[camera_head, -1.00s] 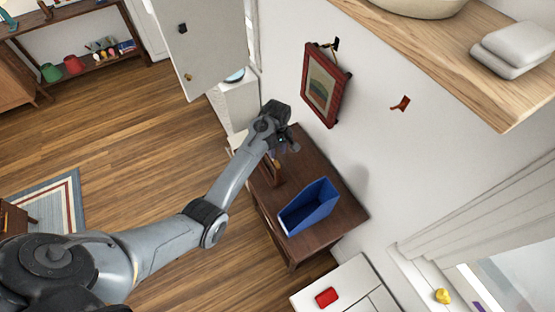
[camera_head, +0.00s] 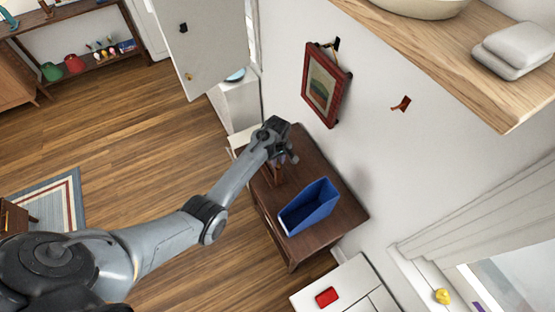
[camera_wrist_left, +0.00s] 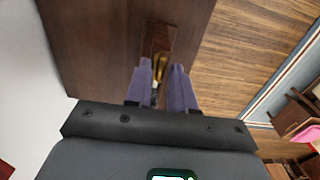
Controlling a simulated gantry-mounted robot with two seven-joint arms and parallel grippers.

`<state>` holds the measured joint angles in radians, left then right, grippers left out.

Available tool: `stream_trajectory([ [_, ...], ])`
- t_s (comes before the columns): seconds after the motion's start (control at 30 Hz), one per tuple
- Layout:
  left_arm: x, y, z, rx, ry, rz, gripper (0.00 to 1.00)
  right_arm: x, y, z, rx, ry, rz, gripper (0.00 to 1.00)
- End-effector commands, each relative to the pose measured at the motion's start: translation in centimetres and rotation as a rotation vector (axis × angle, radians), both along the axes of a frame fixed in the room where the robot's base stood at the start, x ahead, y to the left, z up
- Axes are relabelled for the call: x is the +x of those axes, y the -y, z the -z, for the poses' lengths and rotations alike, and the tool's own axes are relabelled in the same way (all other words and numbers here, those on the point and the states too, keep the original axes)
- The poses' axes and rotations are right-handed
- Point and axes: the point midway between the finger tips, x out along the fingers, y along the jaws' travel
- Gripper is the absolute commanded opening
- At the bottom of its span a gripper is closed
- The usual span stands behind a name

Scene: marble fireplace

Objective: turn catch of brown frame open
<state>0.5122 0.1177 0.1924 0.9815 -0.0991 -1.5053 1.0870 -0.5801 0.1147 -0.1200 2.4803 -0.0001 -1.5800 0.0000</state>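The brown frame (camera_head: 274,174) stands on the dark brown table in the head view, just under my left gripper, whose wrist covers part of it. In the left wrist view, the frame's brown wood (camera_wrist_left: 161,36) shows beyond the fingertips, seen nearly edge-on. A brass-coloured catch (camera_wrist_left: 158,68) sits at the frame, in the gap between the two purple-grey fingers. My left gripper (camera_head: 288,159) points down at the frame; its fingers (camera_wrist_left: 162,70) are apart, with the catch between them. Whether either finger touches the catch cannot be told. My right gripper is not in view.
A blue open bin (camera_head: 309,207) stands on the table (camera_head: 340,215), close to the frame. A red-framed picture (camera_head: 325,85) hangs on the wall above. A wooden shelf (camera_head: 440,50) juts out at upper right. Wooden floor lies left of the table.

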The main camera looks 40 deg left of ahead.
Motion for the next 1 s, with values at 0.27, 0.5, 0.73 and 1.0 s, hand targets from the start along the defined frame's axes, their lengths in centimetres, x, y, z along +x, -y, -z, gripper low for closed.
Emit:
stream_trajectory([
  [0.27,0.0,0.0,0.0,0.000,0.000,0.000,0.00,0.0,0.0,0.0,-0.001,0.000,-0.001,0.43],
  [0.5,0.0,0.0,-0.1,0.000,0.000,-0.017,0.00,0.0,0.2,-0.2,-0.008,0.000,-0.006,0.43],
  [0.73,-0.1,0.0,-0.2,-0.001,-0.001,-0.112,0.00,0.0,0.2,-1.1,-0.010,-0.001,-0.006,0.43],
  [1.0,-0.2,0.1,-0.3,-0.001,-0.001,-0.330,0.00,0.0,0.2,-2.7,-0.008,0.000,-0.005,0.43],
])
